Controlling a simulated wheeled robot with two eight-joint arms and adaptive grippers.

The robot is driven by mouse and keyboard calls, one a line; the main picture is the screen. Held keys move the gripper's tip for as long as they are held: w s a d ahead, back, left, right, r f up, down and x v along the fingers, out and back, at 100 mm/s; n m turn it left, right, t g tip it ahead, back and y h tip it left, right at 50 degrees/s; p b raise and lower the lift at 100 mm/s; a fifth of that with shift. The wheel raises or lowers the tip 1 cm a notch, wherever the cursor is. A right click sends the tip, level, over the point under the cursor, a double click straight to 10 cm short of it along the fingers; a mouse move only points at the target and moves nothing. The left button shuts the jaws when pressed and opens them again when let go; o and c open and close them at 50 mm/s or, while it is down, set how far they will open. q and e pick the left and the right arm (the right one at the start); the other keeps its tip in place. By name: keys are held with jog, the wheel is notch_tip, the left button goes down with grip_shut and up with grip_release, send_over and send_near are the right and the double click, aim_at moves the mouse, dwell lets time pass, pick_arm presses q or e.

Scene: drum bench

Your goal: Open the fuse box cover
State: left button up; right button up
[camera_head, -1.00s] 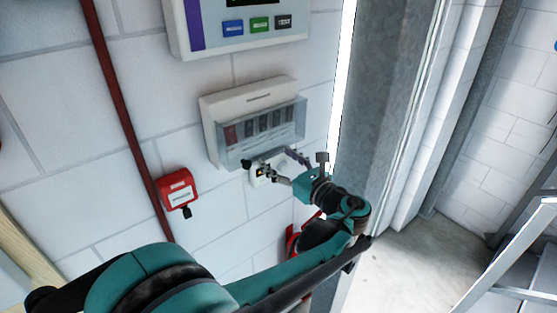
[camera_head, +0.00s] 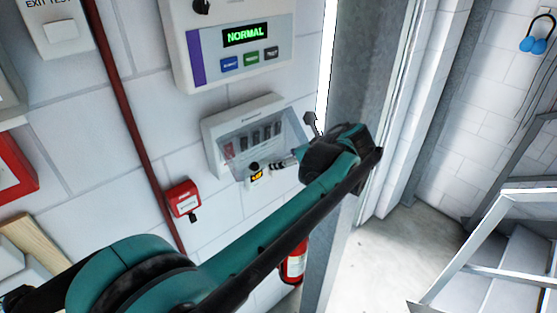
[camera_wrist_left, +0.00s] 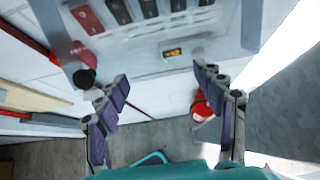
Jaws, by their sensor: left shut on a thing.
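The fuse box (camera_head: 210,150) is a pale wall box with a row of several fuses behind a clear cover (camera_head: 295,130). The cover's edge shows at the box's right side; how far it stands open is hard to tell. My left gripper (camera_head: 284,163) is at the box's lower right, partly hidden by its own wrist. In the left wrist view, its fingers (camera_wrist_left: 165,97) stand apart at the lower edge of the clear cover (camera_wrist_left: 130,62), shut on it; the exact contact is unclear. My right gripper is not in view.
A control panel reading NORMAL (camera_head: 245,37) is above. A red call point (camera_head: 184,198) is at left, a red extinguisher (camera_head: 294,262) below, a metal column (camera_head: 355,90) at right.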

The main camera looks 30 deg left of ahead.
pick_arm(q)
notch_tip(320, 180, up, 6)
jog(key=p, duration=0.2)
jog(key=shift+s+d+r, duration=0.15)
jog(key=shift+d+r, duration=0.1)
jog(key=r+p, duration=0.1)
jog(key=a+r+p, duration=0.1)
jog(key=r, duration=0.3)
jog(key=shift+w+a+p, duration=0.25)
jog(key=shift+p, duration=0.15)
jog(key=shift+w+a+r+g+h+p, duration=0.15)
jog(key=shift+a+r+g+h+p, duration=0.15)
jog(key=shift+r+h, duration=0.25)
jog(key=shift+w+a+r+g+h+p, duration=0.15)
jog(key=shift+a+r+g+h+p, duration=0.2)
jog(key=shift+h, duration=0.3)
jog(key=shift+d, duration=0.1)
